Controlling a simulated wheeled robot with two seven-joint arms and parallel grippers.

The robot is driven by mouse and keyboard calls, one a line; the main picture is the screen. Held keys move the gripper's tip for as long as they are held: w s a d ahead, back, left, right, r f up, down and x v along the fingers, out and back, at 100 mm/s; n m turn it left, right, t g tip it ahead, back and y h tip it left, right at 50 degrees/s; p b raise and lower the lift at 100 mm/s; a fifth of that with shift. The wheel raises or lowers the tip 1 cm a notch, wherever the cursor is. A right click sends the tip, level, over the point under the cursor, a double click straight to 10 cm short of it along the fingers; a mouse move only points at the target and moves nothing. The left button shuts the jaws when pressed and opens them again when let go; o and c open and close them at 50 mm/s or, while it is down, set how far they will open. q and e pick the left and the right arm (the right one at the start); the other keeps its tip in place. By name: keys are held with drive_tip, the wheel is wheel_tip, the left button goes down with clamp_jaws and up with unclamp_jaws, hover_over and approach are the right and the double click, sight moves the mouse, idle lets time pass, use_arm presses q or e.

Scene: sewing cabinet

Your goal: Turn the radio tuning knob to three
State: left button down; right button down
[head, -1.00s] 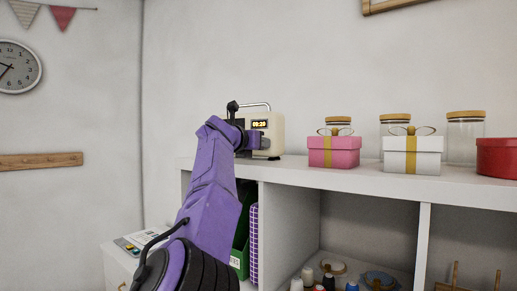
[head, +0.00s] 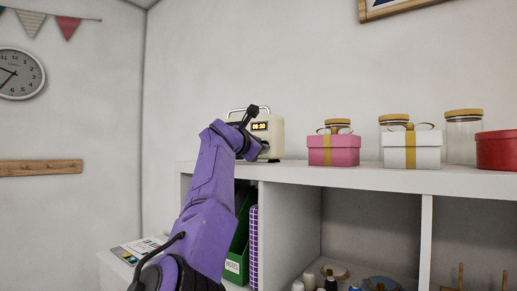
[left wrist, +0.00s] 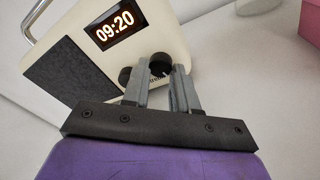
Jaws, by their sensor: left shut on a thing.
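The cream radio (head: 276,128) stands on the shelf top, partly hidden behind my left arm in the head view. In the left wrist view, the radio (left wrist: 75,45) shows a lit display of 09:20 and a dark speaker panel. My left gripper (left wrist: 161,72) is shut on a black knob (left wrist: 159,65) on the radio's front, one finger on each side. The knob has a small light mark. A second dark knob (left wrist: 125,75) is beside it, partly hidden by a finger. In the head view, my left gripper (head: 263,149) is at the radio's lower front. My right gripper is not in view.
A pink gift box (head: 333,150), a white gift box (head: 411,150), a red round box (head: 498,150) and glass jars stand right of the radio. The shelf top (head: 292,172) is bare just in front of the pink box's left side. Folders stand below.

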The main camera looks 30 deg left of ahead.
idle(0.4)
use_arm(q)
drive_tip(key=c, duration=0.9)
unclamp_jaws()
drive_tip(key=shift+o, duration=0.2)
drive_tip(key=shift+s+f+b, duration=0.15)
drive_tip(key=shift+s+b, duration=0.05)
drive_tip(key=shift+b, duration=0.2)
drive_tip(key=s+b, duration=0.3)
drive_tip(key=shift+s+d+f, duration=0.1)
drive_tip(key=shift+f, duration=0.15)
drive_tip(key=s+r+b, duration=0.1)
drive_tip(key=s+b, duration=0.2)
drive_tip(key=s, duration=0.3)
drive_tip(key=shift+s+d, duration=0.3)
drive_tip(key=shift+s, duration=0.1)
